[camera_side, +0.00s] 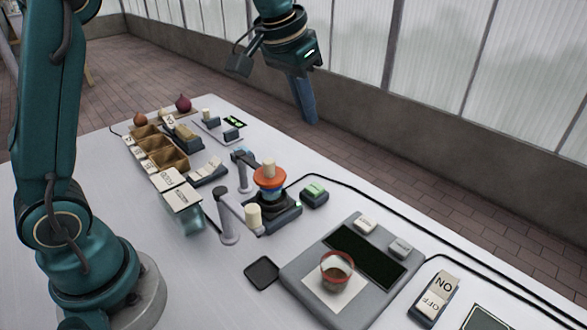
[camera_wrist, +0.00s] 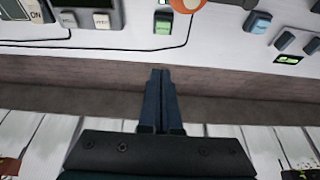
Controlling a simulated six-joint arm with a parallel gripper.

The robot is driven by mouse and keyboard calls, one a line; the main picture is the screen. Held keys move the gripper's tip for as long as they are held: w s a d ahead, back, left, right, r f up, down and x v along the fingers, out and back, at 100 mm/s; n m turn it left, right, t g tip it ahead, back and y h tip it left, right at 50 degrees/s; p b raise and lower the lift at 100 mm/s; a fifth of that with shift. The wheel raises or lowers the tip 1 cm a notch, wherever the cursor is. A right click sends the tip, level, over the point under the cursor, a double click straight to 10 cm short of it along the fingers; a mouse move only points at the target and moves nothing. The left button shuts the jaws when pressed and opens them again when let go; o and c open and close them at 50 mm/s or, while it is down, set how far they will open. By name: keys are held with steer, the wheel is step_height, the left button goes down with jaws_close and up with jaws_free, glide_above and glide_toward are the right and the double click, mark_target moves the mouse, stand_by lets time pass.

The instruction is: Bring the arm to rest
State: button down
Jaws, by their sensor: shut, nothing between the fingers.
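My gripper (camera_side: 304,98) is high above the far edge of the table in the side view, its fingers pointing down. In the wrist view the two dark blue fingers (camera_wrist: 160,78) lie together with nothing between them. The gripper touches nothing that I can see. My teal arm rises at the left of the side view, and its upper part runs out of the picture.
The white table (camera_side: 60,235) holds a grey scale (camera_side: 300,275) with a red-rimmed cup (camera_side: 337,268), an orange-topped device (camera_side: 270,180), wooden bins (camera_side: 165,155), an ON/OFF switch (camera_side: 436,297) and black cables. The air around the gripper is clear; a low wall (camera_side: 400,130) stands behind.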

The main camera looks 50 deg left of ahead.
steer(key=s+r+t, duration=0.2)
steer(key=s+r, duration=0.2)
steer(key=s, duration=0.8)
steer(key=s+f, duration=0.7)
steer(key=s, duration=0.1)
steer(key=shift+s+d+f+g, duration=0.2)
steer(key=shift+d+f+g, duration=0.1)
